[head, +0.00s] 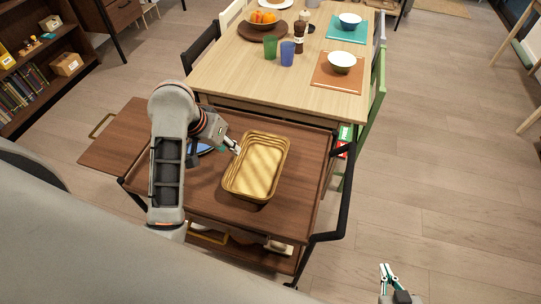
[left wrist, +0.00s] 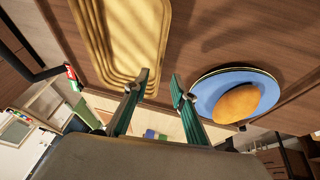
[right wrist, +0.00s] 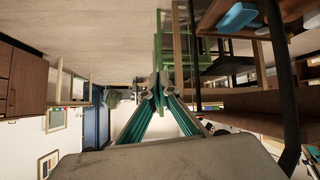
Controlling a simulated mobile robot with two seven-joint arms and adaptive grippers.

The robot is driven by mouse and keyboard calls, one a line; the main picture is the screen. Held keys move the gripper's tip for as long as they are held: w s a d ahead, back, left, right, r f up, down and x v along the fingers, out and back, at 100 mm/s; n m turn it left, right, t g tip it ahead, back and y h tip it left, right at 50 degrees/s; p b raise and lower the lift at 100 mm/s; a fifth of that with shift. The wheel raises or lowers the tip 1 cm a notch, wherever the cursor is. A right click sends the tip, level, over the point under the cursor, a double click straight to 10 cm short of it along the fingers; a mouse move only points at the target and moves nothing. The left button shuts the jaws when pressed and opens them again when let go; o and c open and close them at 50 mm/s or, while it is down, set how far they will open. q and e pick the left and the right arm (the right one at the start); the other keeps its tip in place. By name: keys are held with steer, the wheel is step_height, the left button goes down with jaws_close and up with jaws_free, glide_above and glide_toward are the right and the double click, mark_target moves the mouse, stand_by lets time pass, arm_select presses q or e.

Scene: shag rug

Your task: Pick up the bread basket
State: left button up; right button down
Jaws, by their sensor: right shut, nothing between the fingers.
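The bread basket (head: 257,167) is a golden-yellow, rectangular, ridged tray-like basket on the brown wooden cart top (head: 210,178). It also shows at the top left of the left wrist view (left wrist: 125,35). My left gripper (head: 236,150) is at the basket's left rim in the head view. In the left wrist view, its fingers (left wrist: 160,82) are apart, one overlapping the basket's edge and the other over the cart side. I cannot tell whether they touch the rim. My right gripper (head: 388,272) is shut and empty, away from the cart at lower right.
A blue plate (left wrist: 236,92) with an orange-brown bread-like item (left wrist: 238,103) lies beside the basket, mostly hidden by my left arm in the head view. A dining table (head: 225,72) with bowls and cups stands behind the cart.

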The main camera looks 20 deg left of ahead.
mark_target(237, 158)
arm_select(q)
steer(key=shift+s+x, duration=0.2)
steer(key=shift+x, duration=1.4)
steer(key=shift+s+x, duration=0.25)
steer(key=shift+x, duration=2.2)
steer(key=shift+d, duration=0.1)
steer(key=shift+c, duration=0.3)
jaws_close()
